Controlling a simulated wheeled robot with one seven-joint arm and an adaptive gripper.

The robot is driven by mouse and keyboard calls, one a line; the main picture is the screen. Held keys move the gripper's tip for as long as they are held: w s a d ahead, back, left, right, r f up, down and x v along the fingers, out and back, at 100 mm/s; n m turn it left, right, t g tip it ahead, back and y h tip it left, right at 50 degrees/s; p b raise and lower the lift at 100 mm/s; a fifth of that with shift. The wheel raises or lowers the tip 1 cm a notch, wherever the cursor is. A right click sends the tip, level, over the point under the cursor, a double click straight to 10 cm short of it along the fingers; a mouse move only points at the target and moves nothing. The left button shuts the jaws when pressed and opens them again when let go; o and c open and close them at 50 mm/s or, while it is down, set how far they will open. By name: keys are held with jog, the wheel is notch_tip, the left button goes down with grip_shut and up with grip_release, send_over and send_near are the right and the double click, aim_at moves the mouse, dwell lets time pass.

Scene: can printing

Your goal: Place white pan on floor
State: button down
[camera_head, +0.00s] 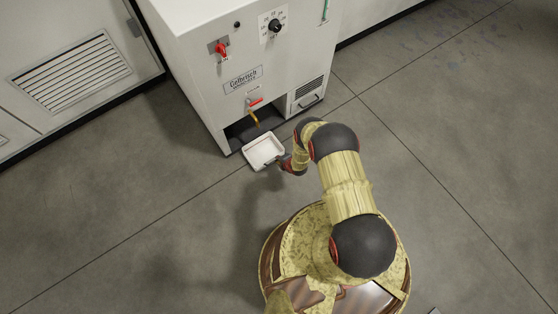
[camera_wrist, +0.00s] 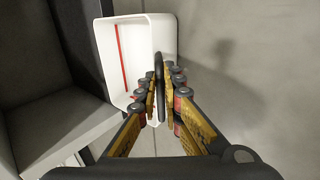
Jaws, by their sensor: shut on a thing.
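The white pan (camera_head: 264,151) is a shallow rectangular tray in front of the machine's lower opening in the head view. In the wrist view the white pan (camera_wrist: 112,60) shows its open inside, with a red line along it. My gripper (camera_head: 287,163) is at the pan's right side. In the wrist view my gripper (camera_wrist: 163,85) has its fingers closed on a dark handle-like strip at the pan's side. I cannot tell how high the pan is above the floor (camera_head: 150,215).
The white machine (camera_head: 243,60) has a red-handled tap (camera_head: 254,110) above its dark lower opening, just behind the pan. A vented cabinet (camera_head: 70,70) stands to the left. The grey floor is clear to the left and right of my base.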

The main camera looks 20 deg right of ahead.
jog(key=c, duration=2)
grip_release()
jog(key=shift+f, duration=0.1)
jog(key=shift+o, duration=0.2)
